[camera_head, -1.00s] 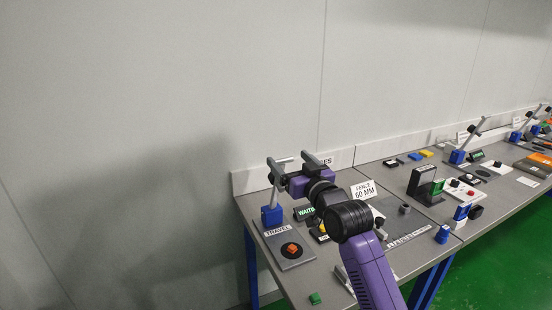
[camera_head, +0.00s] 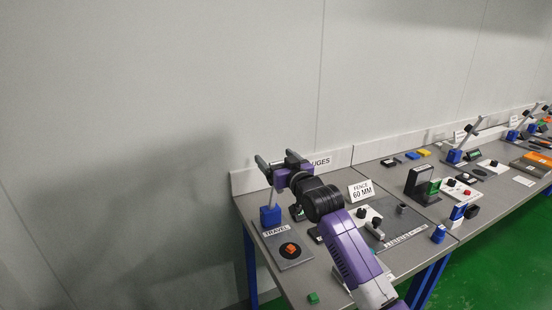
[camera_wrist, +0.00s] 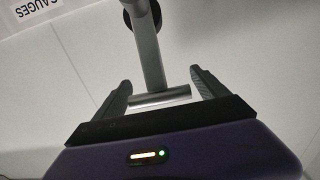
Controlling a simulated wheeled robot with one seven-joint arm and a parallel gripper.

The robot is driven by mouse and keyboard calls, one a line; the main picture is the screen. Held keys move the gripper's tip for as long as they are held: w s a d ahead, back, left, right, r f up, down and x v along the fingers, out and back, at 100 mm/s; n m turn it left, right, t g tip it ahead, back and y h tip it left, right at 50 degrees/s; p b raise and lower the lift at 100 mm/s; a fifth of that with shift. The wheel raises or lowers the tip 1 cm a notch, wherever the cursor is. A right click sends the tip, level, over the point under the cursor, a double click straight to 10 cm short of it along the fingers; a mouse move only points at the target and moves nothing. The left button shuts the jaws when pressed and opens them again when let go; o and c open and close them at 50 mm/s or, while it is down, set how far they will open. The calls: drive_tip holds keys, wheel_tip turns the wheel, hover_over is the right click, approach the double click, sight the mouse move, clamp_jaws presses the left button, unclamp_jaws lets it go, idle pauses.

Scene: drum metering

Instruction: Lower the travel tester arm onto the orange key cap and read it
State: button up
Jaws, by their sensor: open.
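The travel tester has a blue base block (camera_head: 270,216) and a silver post on a grey plate labelled TRAVEL. The orange key cap (camera_head: 290,248) sits on a black disc on that plate, uncovered. My gripper (camera_head: 275,158) is open at the top of the post, above and behind the cap. In the wrist view, the tester's grey bar (camera_wrist: 150,55) and its short crosspiece (camera_wrist: 160,98) lie between my two separated fingers (camera_wrist: 160,78). A black knob (camera_wrist: 141,9) is at the bar's far end. In the head view my gripper hides the tester arm.
A low back panel and wall stand close behind my gripper. A "FENCE 60 MM" sign (camera_head: 361,191), a dark upright fixture (camera_head: 423,185) and several small parts are to the right. A green block (camera_head: 313,298) lies near the front edge.

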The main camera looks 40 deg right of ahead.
drive_tip(key=shift+c, duration=0.4)
clamp_jaws()
drive_tip(key=shift+s+f, duration=0.1)
drive_tip(key=shift+f, duration=0.05)
